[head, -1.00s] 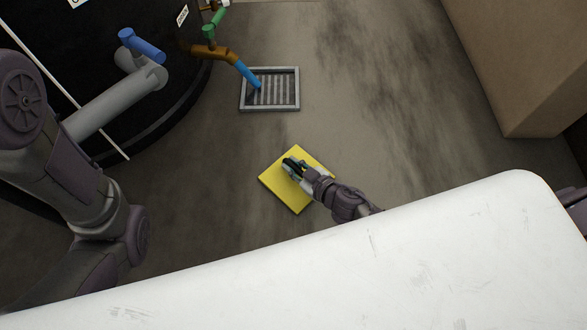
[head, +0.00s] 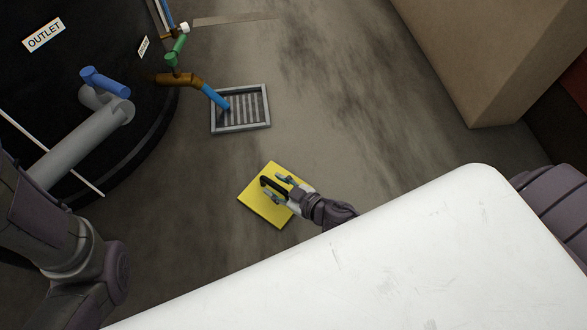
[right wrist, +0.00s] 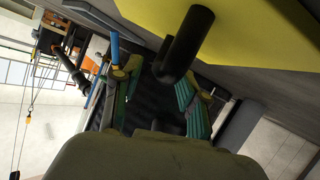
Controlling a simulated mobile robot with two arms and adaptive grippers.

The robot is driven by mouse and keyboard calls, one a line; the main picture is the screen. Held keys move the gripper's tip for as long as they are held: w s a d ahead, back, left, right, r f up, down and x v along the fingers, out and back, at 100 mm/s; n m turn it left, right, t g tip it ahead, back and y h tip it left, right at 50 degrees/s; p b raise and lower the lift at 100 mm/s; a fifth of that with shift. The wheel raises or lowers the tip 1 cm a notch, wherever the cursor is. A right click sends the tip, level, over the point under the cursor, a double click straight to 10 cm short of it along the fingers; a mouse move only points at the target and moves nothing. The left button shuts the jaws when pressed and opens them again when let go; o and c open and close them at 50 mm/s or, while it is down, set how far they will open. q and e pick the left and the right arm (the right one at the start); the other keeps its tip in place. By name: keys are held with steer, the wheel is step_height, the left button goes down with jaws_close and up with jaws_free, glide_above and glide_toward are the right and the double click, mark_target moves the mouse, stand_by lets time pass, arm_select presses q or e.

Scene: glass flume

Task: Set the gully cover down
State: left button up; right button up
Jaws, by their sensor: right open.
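The gully cover (head: 264,210) is a yellow square plate with a black handle (head: 267,183). In the head view it lies flat, seemingly on the floor, below the gully. My right gripper (head: 278,187) is open over the cover, its fingers spread on either side of the handle. In the right wrist view the cover (right wrist: 245,25) is at the top, and the handle (right wrist: 187,42) reaches toward the gap between the open fingers (right wrist: 160,85). My left arm enters the head view from the left; its gripper is out of view.
The grey-framed gully (head: 241,128) has a bare grating, with a blue pipe end (head: 214,96) over it. A dark tank (head: 60,70) with a grey pipe (head: 80,143) stands left. A brown box (head: 480,60) stands at upper right. Floor between cover and box is clear.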

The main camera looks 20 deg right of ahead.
steer(key=p+v, duration=0.2)
steer(key=v, duration=0.7)
